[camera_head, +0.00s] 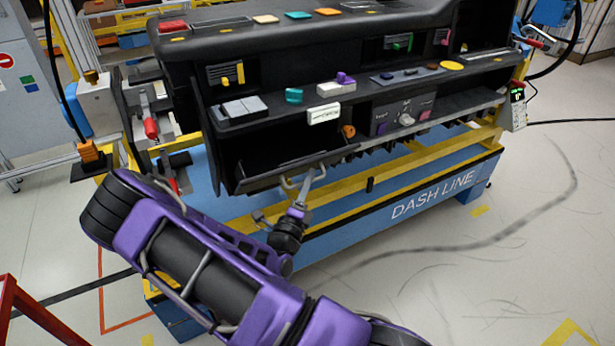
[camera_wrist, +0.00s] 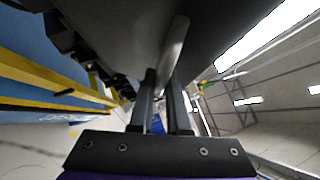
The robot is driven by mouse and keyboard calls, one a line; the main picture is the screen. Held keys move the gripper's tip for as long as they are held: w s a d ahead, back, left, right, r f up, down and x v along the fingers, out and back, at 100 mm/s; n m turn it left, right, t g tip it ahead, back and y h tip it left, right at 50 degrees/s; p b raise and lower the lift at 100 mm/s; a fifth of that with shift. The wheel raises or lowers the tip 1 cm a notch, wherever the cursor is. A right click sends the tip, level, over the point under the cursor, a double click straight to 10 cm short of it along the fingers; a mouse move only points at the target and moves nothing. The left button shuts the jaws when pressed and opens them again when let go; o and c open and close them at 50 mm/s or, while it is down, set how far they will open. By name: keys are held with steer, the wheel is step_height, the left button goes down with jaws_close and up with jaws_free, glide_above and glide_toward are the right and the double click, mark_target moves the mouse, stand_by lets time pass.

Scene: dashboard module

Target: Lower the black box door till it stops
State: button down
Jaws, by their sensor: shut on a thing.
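The black box door (camera_head: 262,181) hangs at the lower left front of the dark dashboard module, tilted outward, with the dark box inside showing above it. A pale metal bar handle (camera_head: 286,184) is on its outer face. My gripper (camera_head: 304,190) reaches up from below and is shut on this handle. In the wrist view the handle (camera_wrist: 174,48) runs up from between my gripper's two fingers (camera_wrist: 164,85). The door's dark underside (camera_wrist: 110,25) fills the upper middle there. Its hinge edge is hard to make out.
Below the module is a blue and yellow stand (camera_head: 430,196) marked DASH LINE, with a yellow rail (camera_head: 400,158) close to the door. A clamp with a red handle (camera_head: 151,128) stands at the left. Small coloured parts lie on the ledge above. Open floor lies at the right.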

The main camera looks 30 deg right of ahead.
steer(key=shift+s+f, duration=0.25)
steer(key=shift+f, duration=0.15)
steer(key=c, duration=0.9)
jaws_free()
steer(key=v, duration=1.7)
steer(key=shift+s+a, duration=0.15)
